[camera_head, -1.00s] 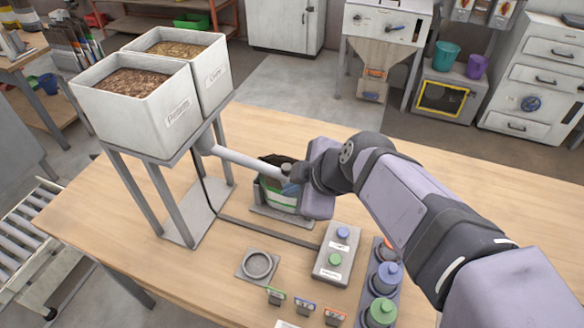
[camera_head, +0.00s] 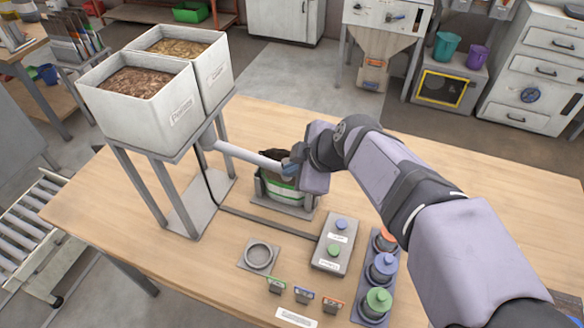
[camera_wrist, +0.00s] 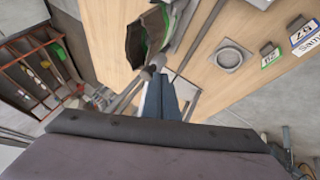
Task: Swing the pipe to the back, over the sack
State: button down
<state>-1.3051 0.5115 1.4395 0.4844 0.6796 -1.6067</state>
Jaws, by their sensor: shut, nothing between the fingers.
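The grey pipe (camera_head: 245,155) runs from under the two hoppers toward the right. Its outer end crosses the sack, in front of the dark open mouth. The green and white sack (camera_head: 281,193) stands in a low holder on the table; it also shows in the wrist view (camera_wrist: 151,36). My gripper (camera_head: 289,170) is shut and empty, with its bluish fingers at the pipe's outer end. In the wrist view the shut fingers (camera_wrist: 160,82) are beside a grey rounded end. Whether they touch the pipe is hard to tell.
Two pellet-filled hoppers (camera_head: 142,107) stand on a metal frame at the left. A button box (camera_head: 334,245), a row of coloured knobbed pots (camera_head: 381,270), a round dish (camera_head: 259,254) and small label stands (camera_head: 304,294) occupy the front. The table's back right is clear.

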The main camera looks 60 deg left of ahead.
jog(key=w+a+n+g+p, duration=0.1)
jog(key=w+a+n+p, duration=0.1)
jog(key=w+a+p, duration=0.2)
jog(key=shift+w+a+r, duration=0.15)
jog(key=shift+w+a, duration=0.05)
jog(key=shift+a, duration=1.25)
jog(key=shift+b, duration=0.5)
jog(key=d+f+b+v, duration=0.1)
jog(key=d+b+v, duration=0.1)
jog(key=b+v, duration=0.6)
notch_tip(320, 180, up, 3)
jog(key=shift+w+d+f+h, duration=0.15)
jog(key=shift+w+d+h, duration=0.15)
jog(key=shift+w+d, duration=0.7)
jog(key=shift+s+d, duration=0.25)
jog(key=shift+s, duration=0.05)
